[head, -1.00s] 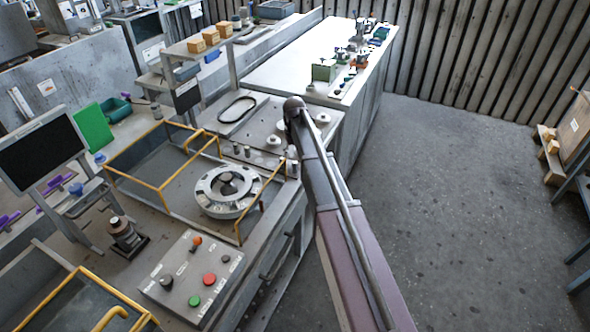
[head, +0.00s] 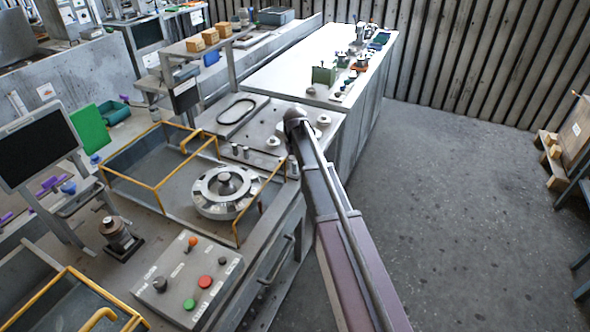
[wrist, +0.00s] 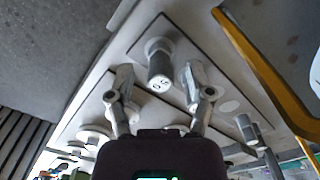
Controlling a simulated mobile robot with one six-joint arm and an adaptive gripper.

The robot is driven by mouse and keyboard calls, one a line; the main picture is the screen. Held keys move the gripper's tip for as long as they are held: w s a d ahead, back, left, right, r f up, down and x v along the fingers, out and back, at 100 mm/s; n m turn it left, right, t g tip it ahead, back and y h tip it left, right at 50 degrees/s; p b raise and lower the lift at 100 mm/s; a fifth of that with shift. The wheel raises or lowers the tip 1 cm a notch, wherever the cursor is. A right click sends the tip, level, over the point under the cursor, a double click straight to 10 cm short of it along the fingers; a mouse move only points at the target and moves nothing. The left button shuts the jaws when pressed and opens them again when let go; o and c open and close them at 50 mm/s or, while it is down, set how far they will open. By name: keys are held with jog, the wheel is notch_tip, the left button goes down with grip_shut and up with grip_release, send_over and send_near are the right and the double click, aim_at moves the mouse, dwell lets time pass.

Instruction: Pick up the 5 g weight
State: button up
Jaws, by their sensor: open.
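In the wrist view, a small grey cylindrical weight (wrist: 159,66) with a marking on its end face that looks like a 5 and a G stands between the two fingers of my gripper (wrist: 160,80). The fingers are spread to either side of it, with a visible gap on both sides. Its base sits on a light plate (wrist: 185,30). In the head view, my arm covers most of the gripper and this weight.
Other small cylinders (wrist: 246,128) stand to the right in the wrist view. Round discs (head: 272,142) stand on the plate. A yellow-framed tray (head: 150,160) with a round housing (head: 225,190) is close on the left. The control box (head: 190,280) is nearer.

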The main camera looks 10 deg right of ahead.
grip_shut()
dwell(0.3)
jog(key=shift+r, duration=0.15)
notch_tip(320, 180, up, 3)
jog(key=p, duration=0.3)
jog(key=shift+f, duration=0.2)
jog(key=s+d+r+p, duration=0.2)
jog(key=s, duration=1.3)
jog(key=shift+s+d, duration=0.15)
jog(key=shift+s, duration=0.25)
jog(key=shift+r, duration=0.15)
jog(key=shift+r+p, duration=2.45)
jog(key=shift+p, duration=0.1)
jog(key=shift+f, duration=0.15)
